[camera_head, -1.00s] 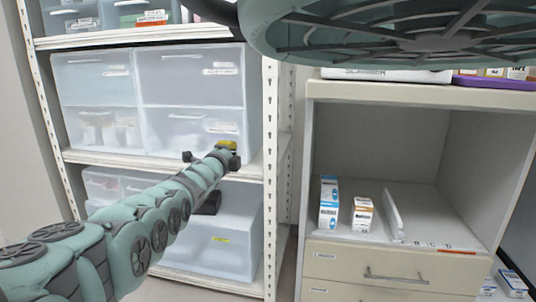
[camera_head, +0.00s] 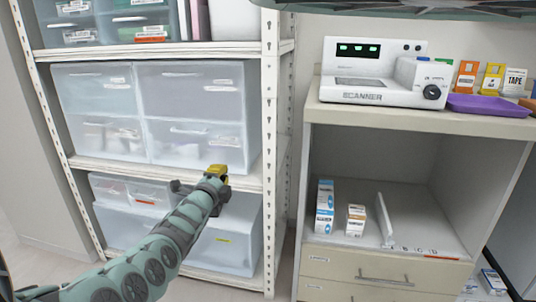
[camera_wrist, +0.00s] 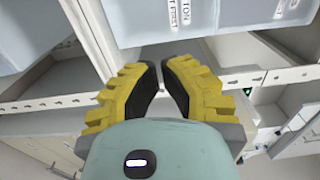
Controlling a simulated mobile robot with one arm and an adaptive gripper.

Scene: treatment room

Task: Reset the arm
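My gripper (camera_head: 217,171) has yellow fingers and shows small at the end of my green arm, in front of the white storage rack. In the wrist view my gripper (camera_wrist: 160,80) has its two ridged yellow fingers apart with a gap between their dark pads. Nothing shows between them, so it is open and empty. The arm stretches from the lower left up toward the rack's middle shelf. Whether the fingers touch the shelf is not clear.
The white rack (camera_head: 270,120) holds translucent drawers (camera_head: 198,90).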

